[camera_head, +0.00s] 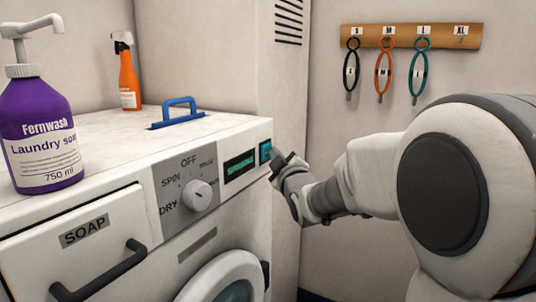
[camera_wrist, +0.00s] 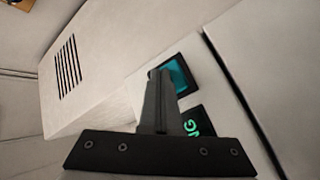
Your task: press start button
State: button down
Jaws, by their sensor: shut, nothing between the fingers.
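The start button, a teal square in a dark frame (camera_head: 265,151), is at the right end of the washer's front panel. In the wrist view the teal button (camera_wrist: 180,72) shows just beyond my fingertips and is partly covered by them. My gripper (camera_head: 279,161) is shut and empty, with its tips right beside the button. The wrist view shows the closed fingers (camera_wrist: 158,78) pointing at the button's left side. I cannot tell whether they touch it. A display with green text (camera_head: 239,166) sits left of the button; its letters "NG" (camera_wrist: 197,124) show in the wrist view.
The washer has a dial (camera_head: 197,195), a SOAP drawer (camera_head: 75,250) and a round door (camera_head: 222,282). A purple soap bottle (camera_head: 38,130), an orange spray bottle (camera_head: 129,82) and a blue handle (camera_head: 176,112) are on top. A loop rack (camera_head: 410,37) hangs on the wall.

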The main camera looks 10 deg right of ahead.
dwell(0.4)
jog(key=shift+s+d+b, duration=0.35)
jog(key=shift+s+d, duration=0.2)
jog(key=shift+d, duration=0.15)
jog(key=shift+s+d, duration=0.75)
jog(key=shift+d, duration=0.25)
jog(key=shift+s+d, duration=0.7)
jog(key=shift+d, duration=0.3)
